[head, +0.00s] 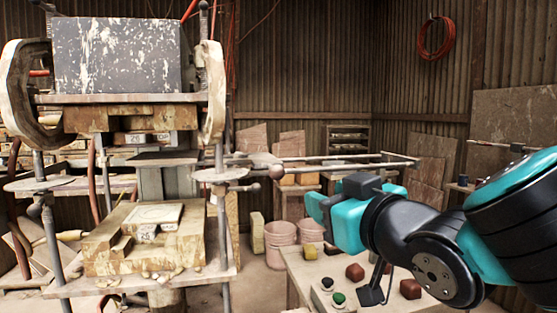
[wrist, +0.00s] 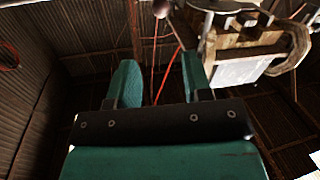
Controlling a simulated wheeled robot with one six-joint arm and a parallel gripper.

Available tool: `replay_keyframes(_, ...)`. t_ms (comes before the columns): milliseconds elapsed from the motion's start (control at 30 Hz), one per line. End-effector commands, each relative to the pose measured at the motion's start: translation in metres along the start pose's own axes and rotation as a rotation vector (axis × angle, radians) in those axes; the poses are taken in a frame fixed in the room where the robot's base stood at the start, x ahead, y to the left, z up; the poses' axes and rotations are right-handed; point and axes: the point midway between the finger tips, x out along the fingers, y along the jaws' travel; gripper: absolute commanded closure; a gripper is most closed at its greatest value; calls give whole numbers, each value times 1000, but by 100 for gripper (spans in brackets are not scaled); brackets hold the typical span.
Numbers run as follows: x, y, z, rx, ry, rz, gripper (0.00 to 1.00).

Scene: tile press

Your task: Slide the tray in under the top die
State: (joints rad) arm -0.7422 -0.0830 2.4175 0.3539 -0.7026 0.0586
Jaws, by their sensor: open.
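The top die (head: 140,138), a pale block with dark lettering, hangs under the press head at the left of the head view. Below it, across a gap, is a worn wooden stepped block (head: 185,245) that I take for the tray. A pale square plate with a round mark (head: 155,215) lies on it. My gripper (head: 316,208) is open and empty, right of the press and clear of the block. The wrist view shows its two teal fingers (wrist: 158,62) apart with nothing between them. The wrist view looks upward, and the tray does not show there.
Horizontal bars (head: 340,160) stick out right from the press, above and behind my gripper. A ball-ended lever (head: 255,187) is at the press's right side. A table (head: 310,268) with coloured blocks and buttons stands below my arm. Pink buckets (head: 281,245) stand behind.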

Motion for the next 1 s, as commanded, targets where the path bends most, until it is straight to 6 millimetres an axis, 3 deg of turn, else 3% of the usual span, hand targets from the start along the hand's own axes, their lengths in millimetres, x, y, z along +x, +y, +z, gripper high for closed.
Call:
replay_keyframes(267, 36, 1, -9, -11, 26, 6, 55)
replay_keyframes(700, 135, 2, -13, -9, 27, 4, 55)
replay_keyframes(1000, 171, 1, -11, -9, 27, 3, 55)
